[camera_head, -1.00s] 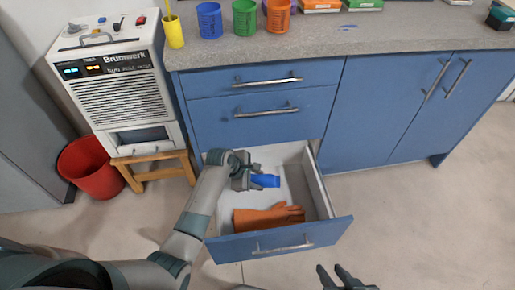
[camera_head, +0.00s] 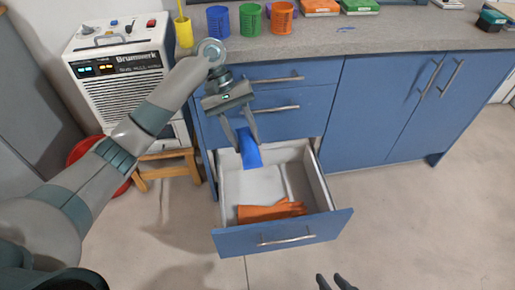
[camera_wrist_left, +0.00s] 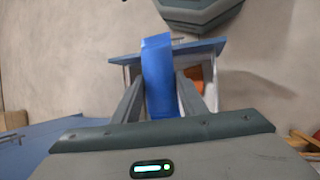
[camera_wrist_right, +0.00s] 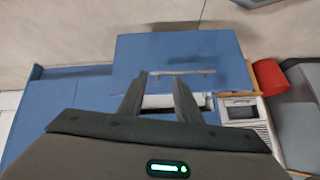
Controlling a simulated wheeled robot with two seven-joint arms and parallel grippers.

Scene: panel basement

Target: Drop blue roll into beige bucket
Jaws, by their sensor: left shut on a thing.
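The blue roll (camera_head: 249,150) is held between the fingers of my left gripper (camera_head: 244,138), above the back of the open drawer (camera_head: 282,238). It hangs tilted, clear of the drawer floor. In the left wrist view, the roll (camera_wrist_left: 158,75) stands between the two fingers (camera_wrist_left: 160,90). My right gripper (camera_head: 338,282) shows only its fingertips at the bottom edge of the head view. In the right wrist view, its fingers (camera_wrist_right: 160,78) are apart with nothing between them. I see no beige bucket in any view.
Orange gloves (camera_head: 270,212) lie in the drawer. A red bucket (camera_head: 82,150) is partly hidden behind my left arm, by a wooden stool (camera_head: 165,157) under a white machine (camera_head: 125,75). Cups (camera_head: 250,20) stand on the counter. The floor at right is clear.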

